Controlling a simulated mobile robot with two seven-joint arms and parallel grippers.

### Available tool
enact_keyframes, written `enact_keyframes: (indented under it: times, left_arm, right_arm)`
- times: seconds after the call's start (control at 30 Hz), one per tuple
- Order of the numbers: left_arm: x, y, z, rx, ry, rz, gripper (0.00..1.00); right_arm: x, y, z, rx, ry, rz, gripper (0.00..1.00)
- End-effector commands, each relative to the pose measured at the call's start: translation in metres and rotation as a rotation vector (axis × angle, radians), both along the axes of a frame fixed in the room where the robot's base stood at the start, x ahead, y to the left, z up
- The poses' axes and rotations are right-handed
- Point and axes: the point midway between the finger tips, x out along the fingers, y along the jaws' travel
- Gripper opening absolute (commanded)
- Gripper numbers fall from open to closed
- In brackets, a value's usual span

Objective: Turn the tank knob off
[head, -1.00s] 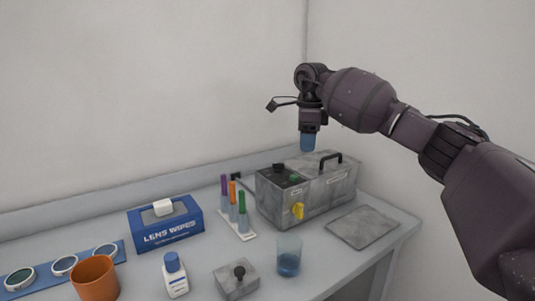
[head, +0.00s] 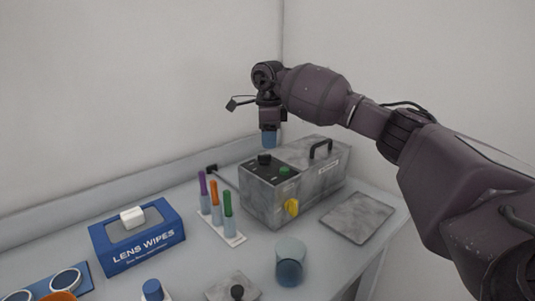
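The tank is a grey mottled box (head: 262,203) at the back of the bench, with a black handle (head: 321,149) and a yellow tap (head: 292,207) on its front. Its dark top panel carries a black knob (head: 264,158) and a green knob or button (head: 284,171). My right gripper (head: 269,142) points down, above and just behind the black knob in the picture, and appears apart from it. Its blue fingertips show as one block, so their opening is hidden. My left gripper is out of view.
A rack of colored tubes (head: 233,238) stands left of the tank, with a lens wipes box (head: 140,245) farther left. A glass beaker (head: 290,262) stands in front. A flat grey plate (head: 357,217) lies to the right, near the bench edge. Walls close in behind.

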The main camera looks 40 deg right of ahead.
Motion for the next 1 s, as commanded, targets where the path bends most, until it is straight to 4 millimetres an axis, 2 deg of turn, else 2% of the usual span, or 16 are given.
enact_keyframes:
  times: [0.1, 0.3, 0.73, 1.0]
  left_arm:
    - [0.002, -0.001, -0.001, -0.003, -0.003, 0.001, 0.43]
    - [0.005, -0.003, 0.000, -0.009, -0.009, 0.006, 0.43]
    - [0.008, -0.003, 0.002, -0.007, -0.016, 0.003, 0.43]
    - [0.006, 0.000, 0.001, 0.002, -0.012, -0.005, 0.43]
  right_arm:
    - [0.000, 0.000, -0.022, 0.000, 0.002, 0.001, 0.39]
    - [0.000, 0.000, -0.041, 0.000, 0.000, 0.000, 0.39]
    - [0.000, 0.000, -0.048, 0.000, -0.001, 0.000, 0.39]
    - [0.000, 0.000, -0.048, -0.001, -0.001, 0.000, 0.00]
